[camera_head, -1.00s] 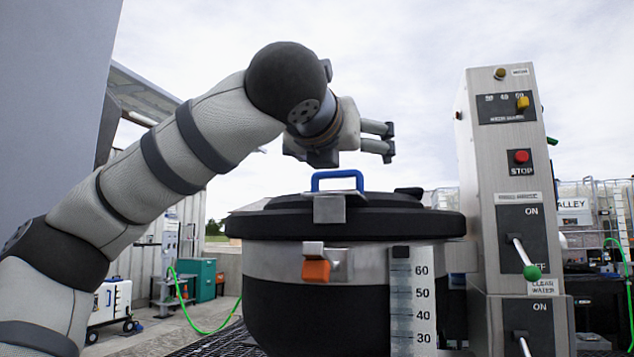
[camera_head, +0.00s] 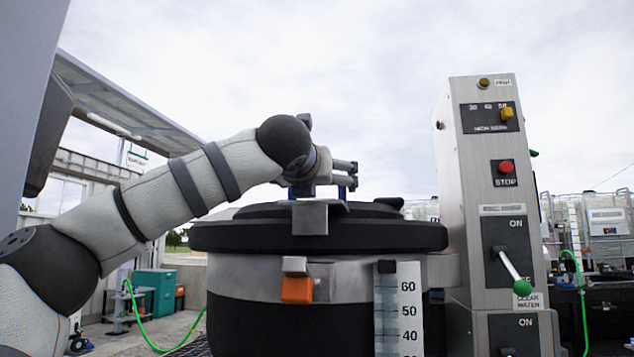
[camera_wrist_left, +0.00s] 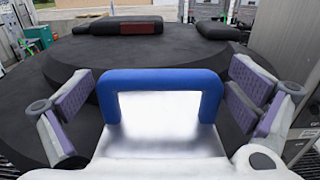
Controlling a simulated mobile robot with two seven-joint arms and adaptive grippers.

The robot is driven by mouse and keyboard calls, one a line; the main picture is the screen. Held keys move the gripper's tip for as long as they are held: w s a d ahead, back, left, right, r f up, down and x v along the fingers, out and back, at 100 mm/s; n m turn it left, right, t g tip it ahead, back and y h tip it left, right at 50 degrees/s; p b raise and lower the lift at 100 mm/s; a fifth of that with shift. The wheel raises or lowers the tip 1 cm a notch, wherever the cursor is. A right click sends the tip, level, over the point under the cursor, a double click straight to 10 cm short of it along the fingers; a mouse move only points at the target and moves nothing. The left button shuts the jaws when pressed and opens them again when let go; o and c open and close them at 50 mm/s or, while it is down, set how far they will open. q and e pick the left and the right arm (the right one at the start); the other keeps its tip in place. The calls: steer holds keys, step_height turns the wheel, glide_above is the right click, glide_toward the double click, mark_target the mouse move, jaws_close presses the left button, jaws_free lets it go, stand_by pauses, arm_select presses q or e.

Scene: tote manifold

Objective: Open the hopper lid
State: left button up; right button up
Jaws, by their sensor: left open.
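The hopper (camera_head: 250,320) is a dark round drum with a steel band. Its black lid (camera_head: 240,235) lies flat and closed on top. The blue lid handle (camera_wrist_left: 165,78) stands up between the spread fingers of my left gripper (camera_wrist_left: 160,105) in the left wrist view, with a gap on each side. In the head view my left gripper (camera_head: 343,175) is low over the lid, and the handle (camera_head: 341,191) is mostly hidden behind the gripper and the steel bracket (camera_head: 318,216). An orange latch piece (camera_head: 297,290) is on the front band. My right gripper is not in view.
A steel control column (camera_head: 497,200) with a red stop button and levers stands close to the right of the hopper. A level scale (camera_head: 398,315) is on the hopper front. A green cabinet (camera_head: 155,292) and hose are in the left background.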

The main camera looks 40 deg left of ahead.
arm_select(q)
steer(key=shift+w+a, duration=0.1)
steer(key=shift+w, duration=0.05)
steer(key=c, duration=1.4)
steer(key=d+r+m, duration=0.1)
steer(key=r+m, duration=0.1)
steer(key=r, duration=0.1)
steer(key=w+d+r+m, duration=0.1)
steer(key=d+r+m, duration=0.1)
steer(key=r, duration=0.1)
steer(key=w+d+r+m, duration=0.1)
steer(key=r+m, duration=0.1)
steer(key=r, duration=0.1)
steer(key=shift+w+d+r, duration=0.1)
steer(key=shift+d+r, duration=0.05)
steer(key=shift+r, duration=0.05)
steer(key=shift+w+d+r+m, duration=0.35)
steer(key=shift+d+r+m, duration=0.15)
steer(key=shift+d, duration=0.05)
steer(key=shift+f, duration=0.15)
